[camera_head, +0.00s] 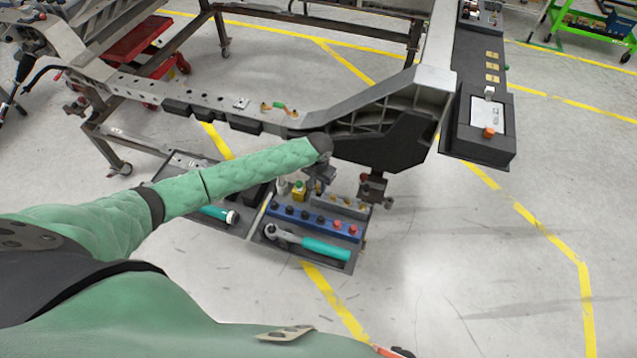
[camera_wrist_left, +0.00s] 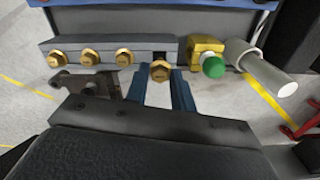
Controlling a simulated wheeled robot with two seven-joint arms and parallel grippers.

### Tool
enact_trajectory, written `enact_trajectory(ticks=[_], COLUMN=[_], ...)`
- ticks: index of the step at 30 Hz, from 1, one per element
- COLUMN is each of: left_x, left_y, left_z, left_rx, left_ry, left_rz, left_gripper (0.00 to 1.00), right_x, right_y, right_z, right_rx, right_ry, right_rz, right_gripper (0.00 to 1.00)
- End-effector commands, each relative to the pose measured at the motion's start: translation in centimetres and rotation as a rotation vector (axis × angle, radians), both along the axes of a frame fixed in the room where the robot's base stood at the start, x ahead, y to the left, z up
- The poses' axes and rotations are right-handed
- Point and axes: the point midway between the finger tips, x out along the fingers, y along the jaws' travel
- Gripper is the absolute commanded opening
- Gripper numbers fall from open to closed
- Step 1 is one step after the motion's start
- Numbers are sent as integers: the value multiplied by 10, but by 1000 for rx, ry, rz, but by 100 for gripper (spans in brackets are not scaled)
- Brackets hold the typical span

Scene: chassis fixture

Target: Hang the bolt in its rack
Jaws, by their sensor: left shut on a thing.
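My left gripper (camera_head: 318,186) reaches down over the tool tray from the left in the head view. In the left wrist view its blue fingers (camera_wrist_left: 160,90) are shut on a gold hex-headed bolt (camera_wrist_left: 160,71). The bolt is at the right end of a grey rack (camera_wrist_left: 108,46), in front of a dark slot. I cannot tell whether it rests in the slot. Several similar bolts (camera_wrist_left: 89,58) sit in a row along the rack to its left. The rack also shows in the head view (camera_head: 345,208), partly behind my gripper. My right gripper is not in view.
A yellow block with a green knob (camera_wrist_left: 208,58) and a pale cylinder (camera_wrist_left: 268,72) stand close right of the rack. In the head view, a blue socket holder (camera_head: 312,219) and a teal-handled ratchet (camera_head: 325,249) lie nearer. The chassis beam (camera_head: 385,95) is beyond the gripper.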

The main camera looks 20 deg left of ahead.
Motion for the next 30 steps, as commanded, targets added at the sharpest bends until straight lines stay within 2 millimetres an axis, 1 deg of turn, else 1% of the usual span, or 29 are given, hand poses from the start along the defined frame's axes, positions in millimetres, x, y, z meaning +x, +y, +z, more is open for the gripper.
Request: enact_trajectory(ticks=[30], left_x=[0], left_y=[-1], left_z=[-32], left_rx=[-1], left_ry=[0], left_rz=[0], left_gripper=[0], right_x=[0], right_y=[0], right_z=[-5], right_rx=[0], right_ry=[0], right_rz=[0], right_gripper=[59])
